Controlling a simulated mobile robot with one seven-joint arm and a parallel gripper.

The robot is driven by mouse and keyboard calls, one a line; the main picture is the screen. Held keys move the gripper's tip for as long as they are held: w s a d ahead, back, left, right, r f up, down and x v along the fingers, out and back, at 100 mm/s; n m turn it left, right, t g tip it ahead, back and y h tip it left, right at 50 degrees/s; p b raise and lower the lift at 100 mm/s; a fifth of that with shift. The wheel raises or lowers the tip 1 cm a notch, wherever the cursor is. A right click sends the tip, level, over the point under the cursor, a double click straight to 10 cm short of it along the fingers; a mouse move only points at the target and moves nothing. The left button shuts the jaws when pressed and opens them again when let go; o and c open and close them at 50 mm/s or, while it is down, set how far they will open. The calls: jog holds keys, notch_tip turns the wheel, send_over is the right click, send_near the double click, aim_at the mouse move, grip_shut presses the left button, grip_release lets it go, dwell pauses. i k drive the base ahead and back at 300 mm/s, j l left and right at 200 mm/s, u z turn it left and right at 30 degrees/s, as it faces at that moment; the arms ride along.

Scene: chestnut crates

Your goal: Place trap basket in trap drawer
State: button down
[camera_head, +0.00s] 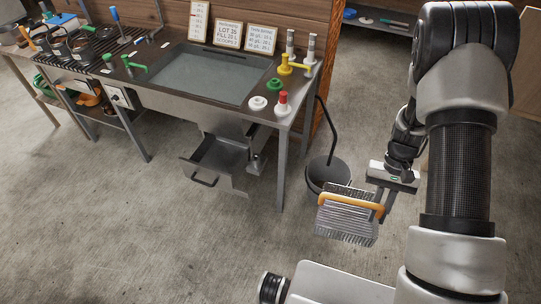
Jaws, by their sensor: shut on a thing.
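My gripper (384,200) is at the right of the head view, above the floor. It is shut on the yellow-orange handle of a wire trap basket (346,222), which hangs below it and clear of the floor. An open drawer (222,156) sticks out under the sink bench, with a dark handle on its front; I take it to be the trap drawer. The basket is to the right of the drawer and apart from it. The inside of the drawer is only partly visible.
The bench (158,92) has a sunken basin (203,73), coloured fittings and propped signs. Its front right leg (282,170) stands between drawer and basket. A dark bucket (326,172) stands on the floor behind the basket. The floor in front of the bench is clear.

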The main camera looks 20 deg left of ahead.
aim_at(220, 167)
jog(key=i+j, duration=0.1)
jog(key=j, duration=0.5)
jog(key=i+j, duration=0.15)
jog(key=j, duration=0.5)
jog(key=i+j+z, duration=0.1)
jog(key=j, duration=0.5)
jog(key=i+j, duration=0.1)
jog(key=j, duration=0.5)
jog(key=i+j, duration=0.1)
jog(key=j, duration=0.55)
jog(key=i+z, duration=0.05)
